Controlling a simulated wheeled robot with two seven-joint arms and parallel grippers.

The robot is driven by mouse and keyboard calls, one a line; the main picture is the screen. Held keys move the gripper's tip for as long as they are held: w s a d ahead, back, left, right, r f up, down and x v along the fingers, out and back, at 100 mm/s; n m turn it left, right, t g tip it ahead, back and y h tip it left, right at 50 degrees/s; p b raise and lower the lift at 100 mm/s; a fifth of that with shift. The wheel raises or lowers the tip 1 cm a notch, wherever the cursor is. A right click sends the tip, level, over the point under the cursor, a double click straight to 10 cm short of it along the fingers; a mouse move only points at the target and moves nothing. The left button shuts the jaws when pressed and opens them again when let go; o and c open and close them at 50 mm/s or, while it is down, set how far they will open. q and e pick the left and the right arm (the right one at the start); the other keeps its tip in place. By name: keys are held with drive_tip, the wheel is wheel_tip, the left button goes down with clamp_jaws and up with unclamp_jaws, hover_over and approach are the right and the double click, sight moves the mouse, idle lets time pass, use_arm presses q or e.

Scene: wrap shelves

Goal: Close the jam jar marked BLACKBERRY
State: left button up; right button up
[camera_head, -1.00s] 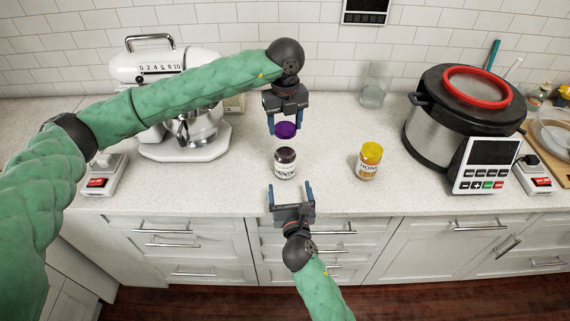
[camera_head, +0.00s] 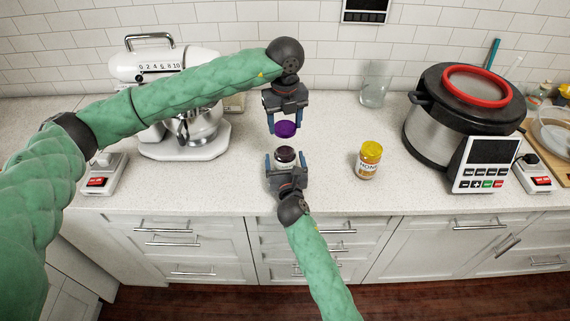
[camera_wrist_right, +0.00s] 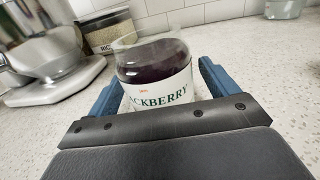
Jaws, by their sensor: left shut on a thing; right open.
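The BLACKBERRY jam jar (camera_head: 287,154) stands upright and open on the counter, with dark jam inside. In the right wrist view the jar (camera_wrist_right: 152,72) shows its white label reading "CKBERRY", the first letters cut off from sight. My left gripper (camera_head: 285,127) is shut on the purple lid (camera_head: 285,130) and holds it above and slightly behind the jar. My right gripper (camera_head: 286,160) is open, with its blue fingers on either side of the jar; I cannot tell whether they touch it.
A honey jar (camera_head: 369,160) with a yellow lid stands to the right. A stand mixer (camera_head: 165,70) is at the left, and a large cooker (camera_head: 435,125) at the right. An empty glass (camera_head: 374,83) stands behind.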

drive_tip(key=shift+w, duration=0.1)
drive_tip(key=shift+c, duration=0.5)
drive_tip(key=c, duration=1.4)
use_arm(q)
hover_over(285, 149)
drive_tip(key=shift+f, duration=2.45)
drive_tip(key=shift+f, duration=0.2)
drive_tip(key=shift+f, duration=0.75)
drive_tip(key=shift+f, duration=0.5)
